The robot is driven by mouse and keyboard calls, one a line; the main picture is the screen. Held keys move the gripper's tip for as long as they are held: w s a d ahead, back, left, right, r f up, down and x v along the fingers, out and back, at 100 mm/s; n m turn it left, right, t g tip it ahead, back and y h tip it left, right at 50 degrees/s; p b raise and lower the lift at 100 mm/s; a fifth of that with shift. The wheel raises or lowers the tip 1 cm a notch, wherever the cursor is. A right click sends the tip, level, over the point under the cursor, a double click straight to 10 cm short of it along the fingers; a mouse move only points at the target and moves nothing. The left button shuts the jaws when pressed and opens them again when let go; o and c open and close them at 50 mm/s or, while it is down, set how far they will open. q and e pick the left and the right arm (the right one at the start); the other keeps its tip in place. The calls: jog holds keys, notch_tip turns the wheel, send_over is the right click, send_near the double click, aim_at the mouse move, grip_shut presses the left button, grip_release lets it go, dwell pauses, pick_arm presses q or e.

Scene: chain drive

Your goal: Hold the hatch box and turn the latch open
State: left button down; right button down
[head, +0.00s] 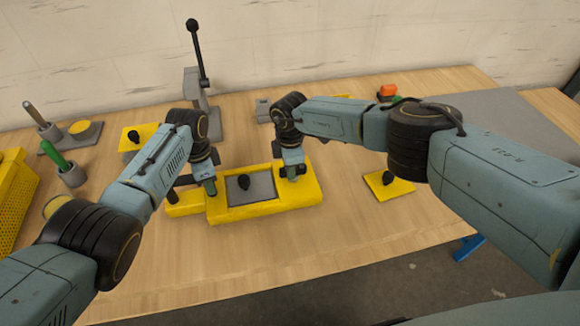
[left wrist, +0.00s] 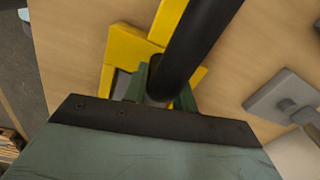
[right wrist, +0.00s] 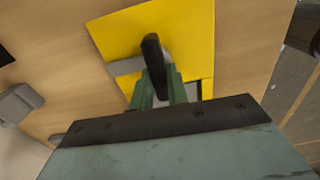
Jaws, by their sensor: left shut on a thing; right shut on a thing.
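The yellow hatch box (head: 265,206) lies on the wooden table in the middle of the head view. My right gripper (head: 291,172) is over the box's right end, shut on the black latch (right wrist: 153,62). In the right wrist view the latch stands out from the yellow face. The fingers partly hide both held parts.
A grey lever stand (head: 200,90) is behind the box. Yellow plates with black knobs lie to its back left (head: 138,137) and right (head: 388,184). A green-handled tool (head: 55,160) and a yellow bin (head: 14,195) stand at far left. Table in front of the box is clear.

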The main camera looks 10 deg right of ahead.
pick_arm(q)
jog(key=shift+a, duration=0.3)
pick_arm(e)
jog(key=shift+d, duration=0.3)
jog(key=c, duration=1.6)
grip_release()
pick_arm(q)
jog(key=shift+d, duration=0.1)
pick_arm(e)
jog(key=shift+o, duration=1.2)
jog(key=shift+a, duration=0.2)
pick_arm(q)
jog(key=shift+d, duration=0.2)
pick_arm(e)
notch_tip(320, 180, up, 12)
